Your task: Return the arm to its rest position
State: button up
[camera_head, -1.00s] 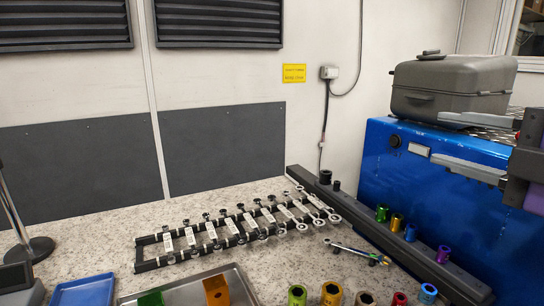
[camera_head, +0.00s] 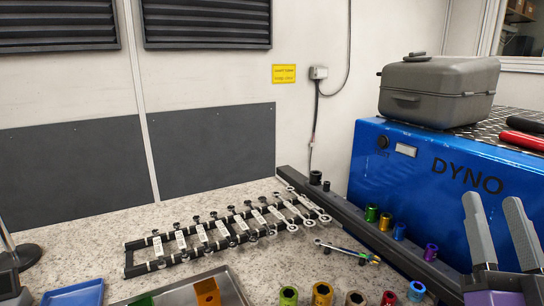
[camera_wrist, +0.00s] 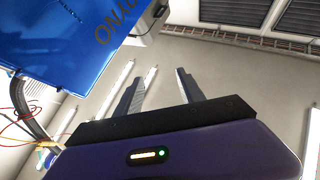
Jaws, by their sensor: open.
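My gripper (camera_head: 494,218) is at the lower right of the head view, in front of the blue dyno cabinet (camera_head: 372,170). Its two grey fingers point upward and stand apart, with nothing between them. In the wrist view my gripper (camera_wrist: 158,92) shows the same two fingers apart and empty, with the wall and lights behind them. The dyno cabinet also shows at the upper left of the wrist view (camera_wrist: 60,35). The rest of my arm is mostly out of view.
A wrench rack (camera_head: 131,258) lies on the speckled counter (camera_head: 90,222). Coloured sockets (camera_head: 371,213) stand on a dark rail (camera_head: 345,205) beside the cabinet, with more along the front. A grey case (camera_head: 437,88) sits on the cabinet. A blue tray (camera_head: 75,294) is at lower left.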

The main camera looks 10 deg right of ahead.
jog(key=s+a+f+g, duration=0.1)
jog(key=s+a+f, duration=0.15)
jog(key=f, duration=0.35)
jog(key=s+a+f+m+g+y, duration=0.1)
jog(key=s+a+f+g, duration=0.1)
jog(key=s+f, duration=0.3)
jog(key=s+a+f+g, duration=0.1)
jog(key=s+a+f, duration=0.1)
jog(key=f, duration=0.5)
jog(key=s+a+f+n+g+y, duration=0.2)
jog(key=s+a+f+n+y, duration=0.1)
jog(key=s+f, duration=0.3)
jog(key=s+a+f+n+g+y, duration=0.3)
jog(key=s+f, duration=0.4)
jog(key=s, duration=0.4)
jog(key=shift+a+y+p, duration=0.3)
jog(key=shift+a+y, duration=0.3)
jog(key=shift+a, duration=0.5)
